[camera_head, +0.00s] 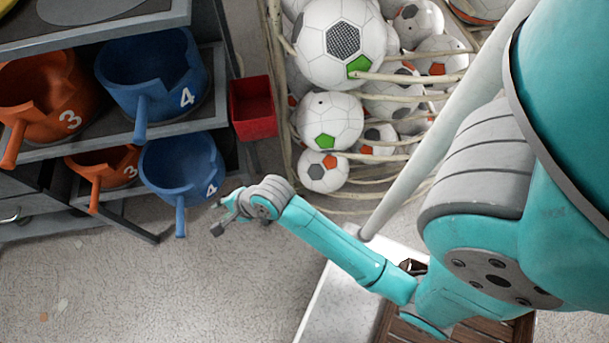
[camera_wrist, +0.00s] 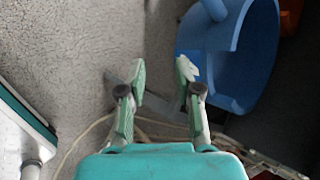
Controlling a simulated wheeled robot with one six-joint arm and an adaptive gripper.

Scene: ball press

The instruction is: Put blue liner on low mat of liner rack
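The liner rack (camera_head: 100,140) stands at the left in the head view. A blue liner (camera_head: 183,170) marked 4 is at its lower level, with its handle pointing down in the picture. I cannot tell how it rests on its mat, which is mostly hidden. Another blue liner (camera_head: 150,75) marked 4 sits on the upper shelf. My gripper (camera_head: 217,215) is open and empty, just right of the lower blue liner's handle. In the wrist view a blue liner (camera_wrist: 245,60) lies to the right of my spread fingers (camera_wrist: 160,75); I see no grip on it.
Orange liners marked 3 sit on the upper (camera_head: 40,95) and lower (camera_head: 105,165) levels, left of the blue ones. A red bin (camera_head: 253,107) hangs at the rack's right side. A cage of footballs (camera_head: 335,120) stands behind my arm.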

